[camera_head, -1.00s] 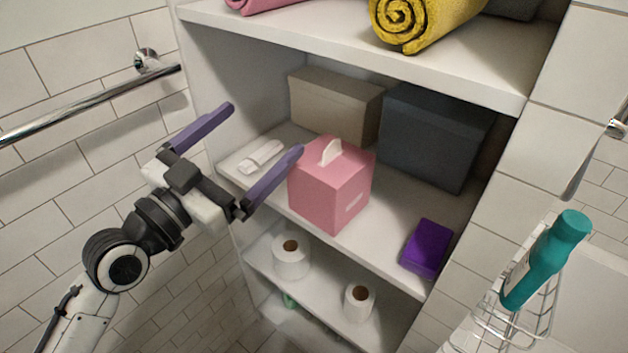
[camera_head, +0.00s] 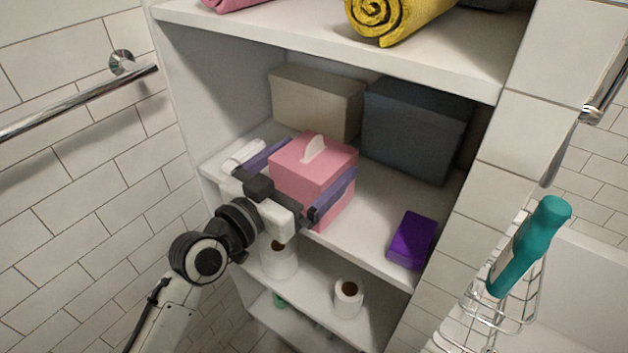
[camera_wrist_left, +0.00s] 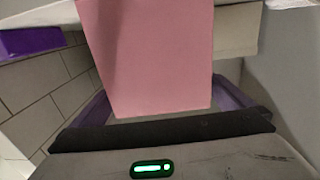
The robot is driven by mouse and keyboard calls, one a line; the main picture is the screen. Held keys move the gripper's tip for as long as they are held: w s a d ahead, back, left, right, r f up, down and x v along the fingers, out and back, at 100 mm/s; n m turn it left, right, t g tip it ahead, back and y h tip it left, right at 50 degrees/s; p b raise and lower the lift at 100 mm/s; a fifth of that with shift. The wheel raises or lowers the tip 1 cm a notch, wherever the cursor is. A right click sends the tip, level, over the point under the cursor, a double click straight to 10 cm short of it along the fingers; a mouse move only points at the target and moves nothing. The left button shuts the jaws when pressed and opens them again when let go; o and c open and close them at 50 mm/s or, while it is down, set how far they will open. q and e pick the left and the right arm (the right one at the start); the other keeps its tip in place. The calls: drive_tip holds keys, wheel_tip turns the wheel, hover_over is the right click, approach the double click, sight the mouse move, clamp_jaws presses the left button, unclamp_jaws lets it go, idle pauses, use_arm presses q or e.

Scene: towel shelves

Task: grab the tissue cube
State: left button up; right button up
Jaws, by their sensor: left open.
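The pink tissue cube (camera_head: 309,167), with a white tissue sticking out of its top, stands upright on the middle shelf (camera_head: 369,237). My left gripper (camera_head: 306,172) is open, with one purple finger on each side of the cube. In the left wrist view the cube (camera_wrist_left: 152,55) fills the space in front of the palm, between the purple fingers. I cannot tell whether either finger touches it. The gripper hides the cube's lower front. My right gripper is not in view.
A beige box (camera_head: 318,103) and a dark grey box (camera_head: 416,128) stand behind the cube. A purple box (camera_head: 412,241) lies to its right. A white folded item (camera_head: 240,155) is at its left. Toilet rolls (camera_head: 348,298) stand below. A teal bottle (camera_head: 530,245) sits in a wire basket at right.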

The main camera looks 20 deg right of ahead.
use_arm(q)
drive_tip(key=shift+w+d, duration=0.4)
drive_tip(key=shift+d, duration=0.05)
drive_tip(key=c, duration=1)
